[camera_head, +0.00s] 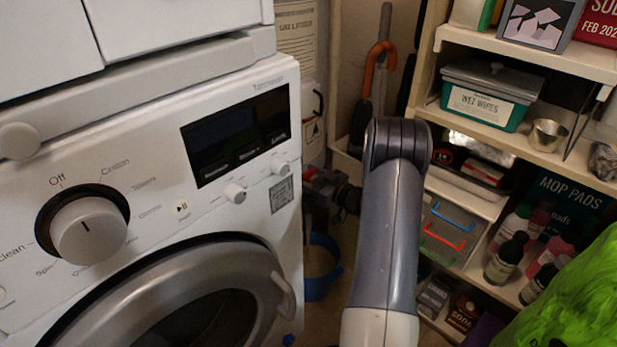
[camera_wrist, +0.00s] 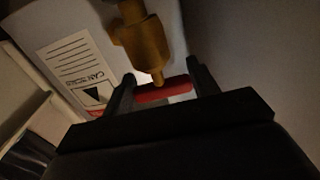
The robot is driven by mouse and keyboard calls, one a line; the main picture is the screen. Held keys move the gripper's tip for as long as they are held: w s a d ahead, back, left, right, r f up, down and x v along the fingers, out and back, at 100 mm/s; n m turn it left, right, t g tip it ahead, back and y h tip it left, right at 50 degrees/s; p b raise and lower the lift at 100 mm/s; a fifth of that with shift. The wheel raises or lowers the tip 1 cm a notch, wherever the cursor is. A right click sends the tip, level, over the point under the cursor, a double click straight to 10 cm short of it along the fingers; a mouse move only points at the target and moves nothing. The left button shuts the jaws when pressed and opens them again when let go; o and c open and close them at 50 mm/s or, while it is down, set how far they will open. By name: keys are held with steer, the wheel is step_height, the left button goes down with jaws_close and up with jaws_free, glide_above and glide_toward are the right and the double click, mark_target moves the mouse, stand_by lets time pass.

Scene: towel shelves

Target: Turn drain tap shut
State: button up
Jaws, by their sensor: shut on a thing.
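The drain tap (camera_wrist: 142,38) is a brass-coloured valve body with a red lever handle (camera_wrist: 163,92), seen at the top centre of the wrist view. My gripper (camera_wrist: 160,75) has one dark finger at each end of the red handle and is shut on it. The handle lies nearly level across the wrist picture, below the brass body. In the head view, my arm reaches into the gap between the washing machine and the shelves, and the tap cannot be made out clearly there.
The white washing machine (camera_head: 150,130) stands close on the left. Shelves (camera_head: 500,125) with wipes, bottles and boxes stand on the right. A blue bucket (camera_head: 322,280) is low in the gap. A label with a warning sign (camera_wrist: 80,65) is behind the tap.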

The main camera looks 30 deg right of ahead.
steer(key=m+h+b, duration=0.1)
steer(key=h, duration=0.1)
steer(key=m+t+h+b, duration=0.1)
steer(key=m+h, duration=0.1)
steer(key=h, duration=0.1)
steer(key=shift+a+f+m, duration=0.1)
steer(key=shift+f+m, duration=0.05)
steer(key=shift+m, duration=0.15)
steer(key=shift+m+t+h+b, duration=0.3)
steer(key=shift+m+h+b, duration=0.55)
steer(key=shift+h, duration=0.65)
steer(key=o, duration=1)
steer(key=s+p, duration=0.2)
steer(key=s, duration=0.8)
steer(key=shift+s, duration=0.4)
